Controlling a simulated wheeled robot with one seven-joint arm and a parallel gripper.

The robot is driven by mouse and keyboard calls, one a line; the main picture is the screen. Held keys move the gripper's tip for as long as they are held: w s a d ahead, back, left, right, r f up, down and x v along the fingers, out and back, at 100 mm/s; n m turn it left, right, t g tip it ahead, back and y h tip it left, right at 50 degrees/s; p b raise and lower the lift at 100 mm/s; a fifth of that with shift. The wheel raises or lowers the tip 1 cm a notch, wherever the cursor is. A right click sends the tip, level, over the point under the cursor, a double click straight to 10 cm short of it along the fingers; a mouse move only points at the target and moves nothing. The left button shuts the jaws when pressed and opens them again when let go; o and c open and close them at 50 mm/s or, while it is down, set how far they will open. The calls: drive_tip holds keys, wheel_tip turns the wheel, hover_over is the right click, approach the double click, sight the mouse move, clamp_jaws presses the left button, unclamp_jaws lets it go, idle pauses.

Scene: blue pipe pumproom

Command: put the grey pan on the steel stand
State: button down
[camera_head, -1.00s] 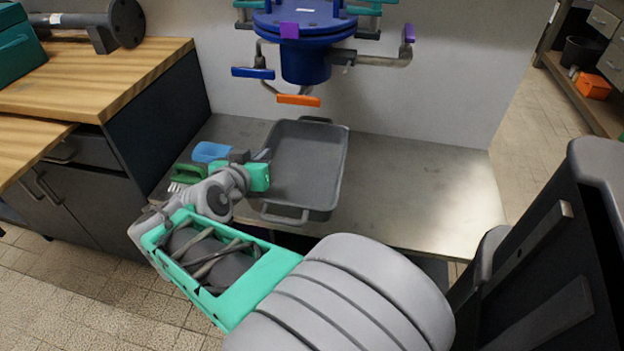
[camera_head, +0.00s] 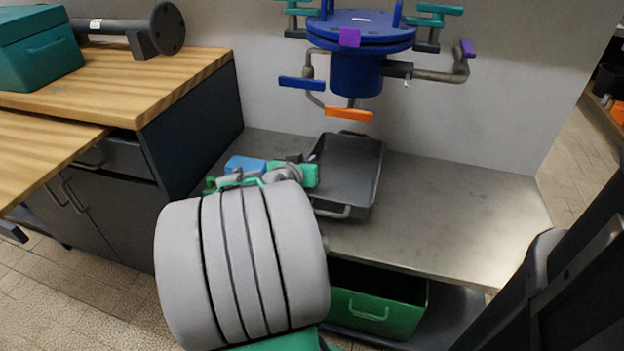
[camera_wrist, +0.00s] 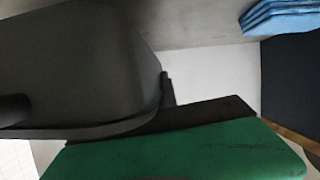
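The grey pan (camera_head: 350,172) is a deep rectangular tray with a bar handle at each short end. In the head view it sits on the grey steel-topped stand (camera_head: 455,205), under the blue pipe fitting. My gripper (camera_head: 310,168) is at the pan's left rim and overlaps it in the picture. I cannot tell whether it touches the rim, or whether its fingers are open or shut. In the wrist view a large dark grey form, apparently the pan (camera_wrist: 80,65), fills the left side. My arm hides part of the stand's front left.
A blue scoop-like item (camera_head: 245,164) and a green item (camera_head: 210,185) lie left of the pan. The blue fitting (camera_head: 360,40) has levers hanging low above it. A green bin (camera_head: 380,305) sits below. The stand's right side is clear. A wooden-topped cabinet (camera_head: 165,85) borders the left.

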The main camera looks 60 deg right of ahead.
drive_tip(key=shift+d+f, duration=0.35)
drive_tip(key=shift+d+f+b, duration=0.2)
drive_tip(key=shift+f+b, duration=0.2)
drive_tip(key=shift+f, duration=0.55)
drive_tip(key=shift+d+f+b, duration=0.15)
drive_tip(key=shift+f+b, duration=0.2)
drive_tip(key=shift+f, duration=0.55)
drive_tip(key=shift+f, duration=0.2)
drive_tip(key=c, duration=1.7)
unclamp_jaws()
